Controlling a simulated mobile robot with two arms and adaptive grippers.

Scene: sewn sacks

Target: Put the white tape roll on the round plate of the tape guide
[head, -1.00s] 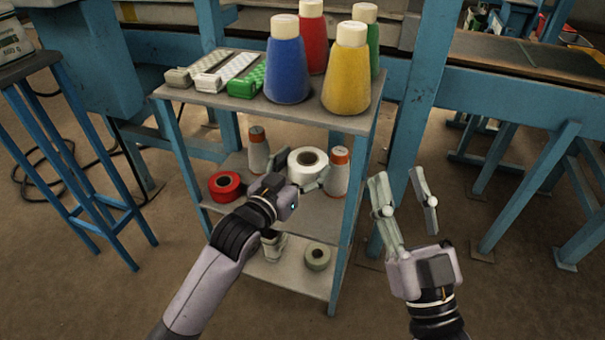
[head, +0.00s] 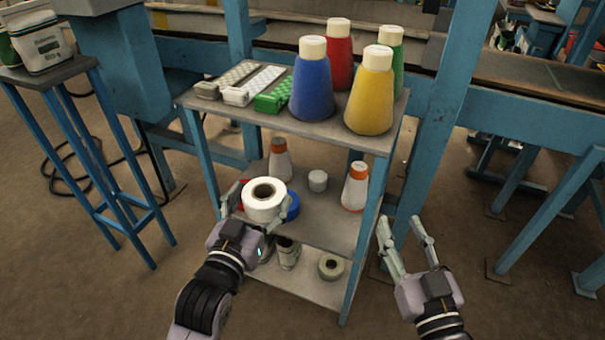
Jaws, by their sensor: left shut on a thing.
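The white tape roll (head: 252,207) is a thick white ring with a dark core hole. My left gripper (head: 256,206) is shut on it, one finger on each side, and holds it in front of the middle shelf (head: 325,222). The roll partly hides a blue roll (head: 293,206) and a red roll behind it. My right gripper (head: 402,222) is open and empty, right of the rack. I cannot make out a tape guide or its round plate in the head view.
On the middle shelf stand two orange-topped cones (head: 280,165) (head: 354,190) and a small white cylinder (head: 318,180). The top shelf holds large thread cones (head: 311,85) and flat boxes. A blue stool (head: 75,75) stands left. Rack posts flank the shelves.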

